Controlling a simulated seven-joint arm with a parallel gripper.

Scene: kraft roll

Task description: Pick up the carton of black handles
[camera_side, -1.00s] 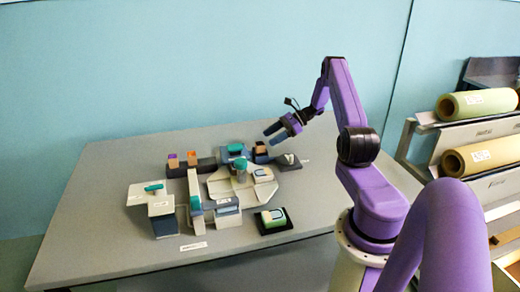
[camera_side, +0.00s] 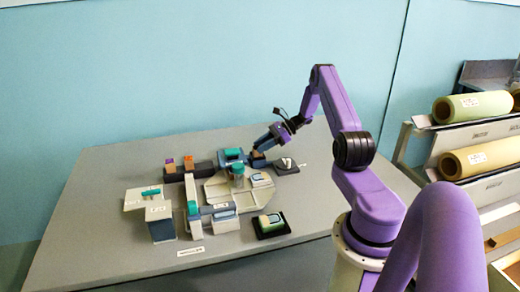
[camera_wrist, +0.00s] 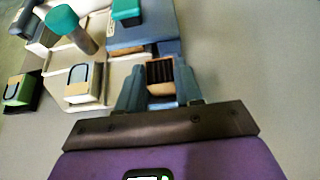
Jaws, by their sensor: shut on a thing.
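The carton of black handles (camera_wrist: 160,73) is a small brown box with dark upright strips inside. It sits between my two blue fingers in the wrist view. My gripper (camera_wrist: 160,86) is shut on it, with a finger at each side. In the side view my gripper (camera_side: 262,146) points down at the far right part of the work layout, and the carton (camera_side: 258,161) shows as a small brown patch under the fingers, largely hidden. I cannot tell whether the carton is clear of the surface below it.
A blue block with a teal top (camera_side: 233,154) stands just left of my gripper. A teal-capped post (camera_side: 238,172) rises nearby. A dark block with a white piece (camera_side: 284,165) lies to the right. The grey table (camera_side: 110,240) is clear around the layout's edges.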

